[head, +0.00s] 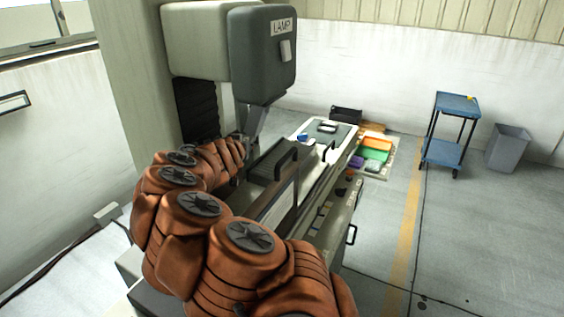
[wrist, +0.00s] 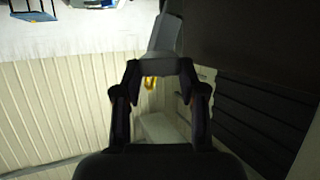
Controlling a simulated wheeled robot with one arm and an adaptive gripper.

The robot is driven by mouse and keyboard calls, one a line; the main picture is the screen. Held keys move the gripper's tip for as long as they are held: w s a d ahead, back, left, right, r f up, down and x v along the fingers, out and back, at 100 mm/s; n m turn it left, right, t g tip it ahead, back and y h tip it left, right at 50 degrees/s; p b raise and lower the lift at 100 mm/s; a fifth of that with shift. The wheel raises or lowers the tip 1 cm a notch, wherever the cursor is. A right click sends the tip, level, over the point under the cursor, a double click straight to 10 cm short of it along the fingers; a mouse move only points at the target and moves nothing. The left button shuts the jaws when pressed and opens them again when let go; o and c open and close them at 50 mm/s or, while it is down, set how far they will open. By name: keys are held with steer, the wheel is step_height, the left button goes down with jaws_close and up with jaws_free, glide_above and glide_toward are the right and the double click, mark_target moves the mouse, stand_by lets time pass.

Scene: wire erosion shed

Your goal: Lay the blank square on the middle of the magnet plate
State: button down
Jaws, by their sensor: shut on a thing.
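My gripper (head: 241,143) is at the end of the brown-sleeved arm, beside the machine's column and under its head; it is small and partly hidden in the head view. In the wrist view my gripper (wrist: 160,72) has its two dark fingers apart, with a dark grey piece spanning their tips. This piece looks like the held blank, but its shape is hard to make out. I cannot surely identify the magnet plate. A dark grey flat panel (head: 341,131) with a light block (head: 327,127) on it lies on the white top at the bench's far end.
The grey lamp head (head: 262,55) hangs above my gripper. A dark panel with a black handle (head: 286,160) stands close on its right. Orange and green trays (head: 376,154), a blue cart (head: 457,104) and a grey bin (head: 508,147) are farther off. Open floor lies right.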

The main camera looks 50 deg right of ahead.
steer(key=w+d+f+m+g+h, duration=0.1)
steer(key=w+d+f+m+g, duration=0.1)
steer(key=d, duration=0.5)
steer(key=w+d+f+m+g+h, duration=0.1)
steer(key=d+f, duration=0.1)
steer(key=d, duration=0.5)
steer(key=w+d+f+m+g+h, duration=0.1)
steer(key=w+d+f+m+g, duration=0.15)
steer(key=d, duration=0.55)
steer(key=shift+n+t, duration=0.45)
steer(key=f+p, duration=0.1)
steer(key=f, duration=0.2)
steer(key=f+p, duration=0.1)
steer(key=f, duration=0.2)
steer(key=s+f+p, duration=0.1)
steer(key=f, duration=0.2)
steer(key=shift+a+f, duration=0.15)
steer(key=shift+f, duration=0.3)
steer(key=shift+f, duration=0.15)
steer(key=c, duration=0.7)
jaws_free()
steer(key=shift+o, duration=0.2)
steer(key=shift+a, duration=0.15)
